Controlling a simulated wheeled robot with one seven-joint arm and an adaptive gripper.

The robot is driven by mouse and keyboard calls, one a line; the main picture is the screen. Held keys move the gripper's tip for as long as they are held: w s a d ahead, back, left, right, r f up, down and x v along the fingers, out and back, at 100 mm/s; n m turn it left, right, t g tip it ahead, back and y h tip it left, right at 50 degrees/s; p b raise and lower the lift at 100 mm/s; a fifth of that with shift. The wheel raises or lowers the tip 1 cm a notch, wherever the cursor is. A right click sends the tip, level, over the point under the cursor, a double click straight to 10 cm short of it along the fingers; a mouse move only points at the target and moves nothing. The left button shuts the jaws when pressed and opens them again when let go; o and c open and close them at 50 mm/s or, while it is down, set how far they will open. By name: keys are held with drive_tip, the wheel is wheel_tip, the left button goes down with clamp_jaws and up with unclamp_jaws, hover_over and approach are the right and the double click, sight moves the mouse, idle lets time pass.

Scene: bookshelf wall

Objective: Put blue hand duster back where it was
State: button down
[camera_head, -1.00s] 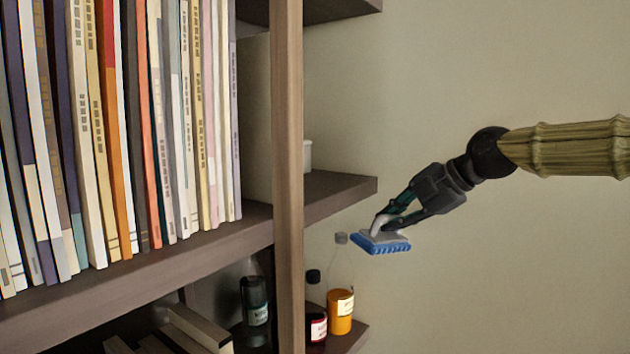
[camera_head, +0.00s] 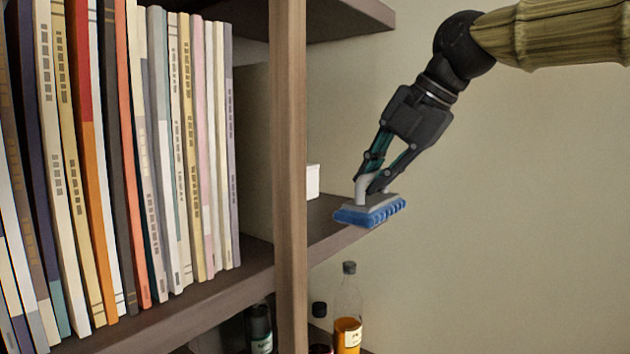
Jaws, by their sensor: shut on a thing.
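The blue hand duster (camera_head: 370,212) has a grey top and handle with blue bristles facing down. My gripper (camera_head: 367,188) is shut on its grey handle, pointing down and to the left. In the picture the duster overlaps the right end of the middle side shelf (camera_head: 328,229). I cannot tell whether it touches the shelf or hangs in front of or above it.
A white container (camera_head: 313,181) stands on the side shelf by the wooden upright (camera_head: 288,150). Below are an orange bottle (camera_head: 347,325) and dark bottles (camera_head: 259,328). Books (camera_head: 150,150) fill the left shelf. An upper shelf (camera_head: 345,18) juts out above.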

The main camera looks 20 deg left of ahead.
drive_tip(key=w+a+p, duration=0.1)
drive_tip(key=a+p, duration=0.1)
drive_tip(key=a, duration=0.1)
drive_tip(key=w+a+f+p, duration=0.1)
drive_tip(key=a+p, duration=0.1)
drive_tip(key=a, duration=0.2)
drive_tip(key=w+a+f+p, duration=0.1)
drive_tip(key=w+a+p, duration=0.1)
drive_tip(key=a, duration=0.2)
drive_tip(key=shift+a+f+p, duration=0.15)
drive_tip(key=shift+f+p, duration=0.1)
drive_tip(key=shift+p, duration=0.1)
drive_tip(key=shift+f, duration=0.5)
drive_tip(key=c, duration=1.5)
unclamp_jaws()
drive_tip(key=shift+r, duration=0.1)
